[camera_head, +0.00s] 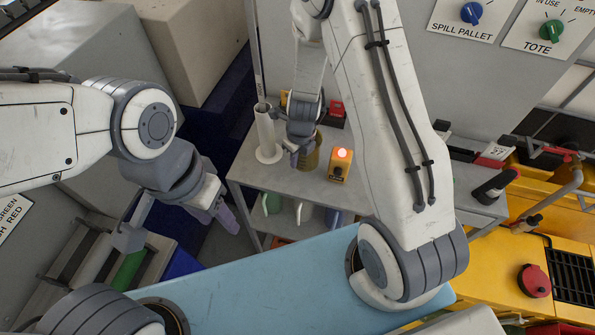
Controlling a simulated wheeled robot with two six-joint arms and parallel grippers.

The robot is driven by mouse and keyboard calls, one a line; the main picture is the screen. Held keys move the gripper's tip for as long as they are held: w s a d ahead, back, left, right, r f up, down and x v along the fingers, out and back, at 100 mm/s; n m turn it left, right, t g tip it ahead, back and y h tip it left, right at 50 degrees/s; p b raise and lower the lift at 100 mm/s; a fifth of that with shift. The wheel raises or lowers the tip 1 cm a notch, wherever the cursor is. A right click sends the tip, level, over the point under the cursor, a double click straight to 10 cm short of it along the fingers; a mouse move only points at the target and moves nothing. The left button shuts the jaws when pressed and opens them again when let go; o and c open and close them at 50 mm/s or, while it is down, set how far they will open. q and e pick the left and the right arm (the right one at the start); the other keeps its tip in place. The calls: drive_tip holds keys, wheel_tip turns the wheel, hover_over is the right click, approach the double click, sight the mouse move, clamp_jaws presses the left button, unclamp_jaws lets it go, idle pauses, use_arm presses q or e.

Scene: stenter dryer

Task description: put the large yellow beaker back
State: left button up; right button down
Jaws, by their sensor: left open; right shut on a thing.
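My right gripper (300,150) reaches down over the grey bench top from the far side of my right arm. It is shut on an olive-yellow vessel (313,158), which looks like the large yellow beaker. The gripper hides much of it, and I cannot tell whether its base touches the bench top. My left gripper (218,212) is open and empty, left of the bench and apart from it. Its fingers look purplish.
A red-topped item (335,110) stands behind.

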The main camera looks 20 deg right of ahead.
sight(297, 168)
drive_tip(key=shift+f+b, duration=0.4)
drive_tip(key=shift+f, duration=0.2)
wheel_tip(297, 168, down, 3)
drive_tip(key=b, duration=0.2)
drive_tip(key=shift+b, duration=0.3)
drive_tip(key=shift+r, duration=0.2)
drive_tip(key=shift+f, duration=0.2)
drive_tip(key=c, duration=1)
unclamp_jaws()
drive_tip(key=shift+s, duration=0.1)
